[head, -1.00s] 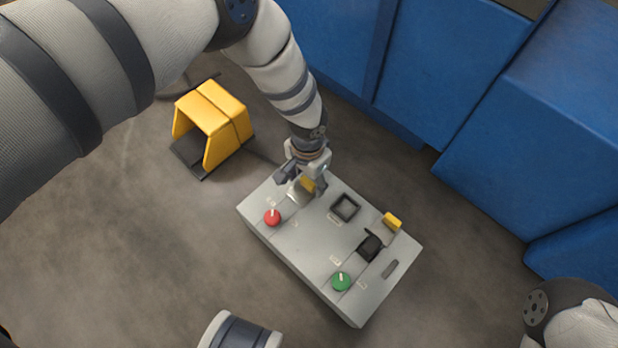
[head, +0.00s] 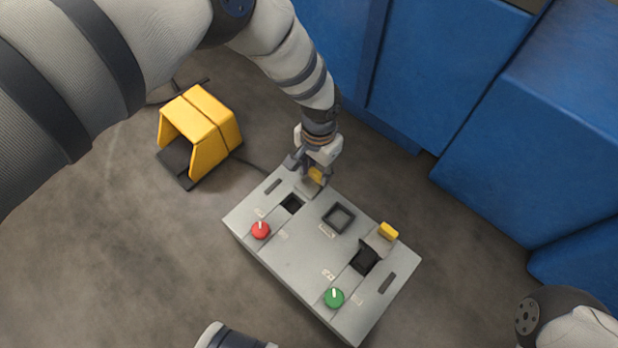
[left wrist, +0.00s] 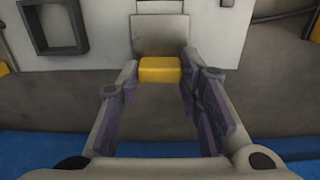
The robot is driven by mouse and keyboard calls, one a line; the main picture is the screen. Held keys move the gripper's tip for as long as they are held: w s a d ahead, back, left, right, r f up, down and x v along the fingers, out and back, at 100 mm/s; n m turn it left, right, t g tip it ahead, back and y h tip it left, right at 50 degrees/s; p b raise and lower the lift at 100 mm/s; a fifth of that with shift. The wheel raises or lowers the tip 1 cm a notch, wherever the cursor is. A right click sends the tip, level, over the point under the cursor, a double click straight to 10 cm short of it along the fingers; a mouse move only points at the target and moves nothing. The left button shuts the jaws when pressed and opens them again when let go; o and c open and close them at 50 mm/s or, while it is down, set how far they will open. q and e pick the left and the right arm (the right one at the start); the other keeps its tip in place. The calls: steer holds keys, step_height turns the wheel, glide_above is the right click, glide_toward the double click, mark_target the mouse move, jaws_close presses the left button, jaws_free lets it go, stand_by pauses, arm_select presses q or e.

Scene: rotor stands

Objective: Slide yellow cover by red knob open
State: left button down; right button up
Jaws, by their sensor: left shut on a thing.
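The grey control box (head: 297,262) lies on the floor. The red knob (head: 261,230) is on its left part, with a dark square opening (head: 291,203) just beyond it. The yellow cover tab (head: 316,175) by the red knob is at the box's far edge; it also shows in the left wrist view (left wrist: 160,69). My left gripper (head: 313,178) is shut on this tab, one finger on each side in the left wrist view (left wrist: 160,84). My right gripper is out of view.
A green knob (head: 334,298), a second yellow tab (head: 388,231) and a second dark opening (head: 366,258) are on the right part. A yellow pedal housing (head: 201,132) stands at left. Blue cabinets (head: 440,75) line the back.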

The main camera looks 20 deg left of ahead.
mark_target(318, 171)
arm_select(q)
steer(key=shift+w+d, duration=0.1)
steer(key=shift+w, duration=0.15)
steer(key=c, duration=1.1)
jaws_free()
step_height(318, 171, up, 12)
steer(key=shift+r, duration=0.1)
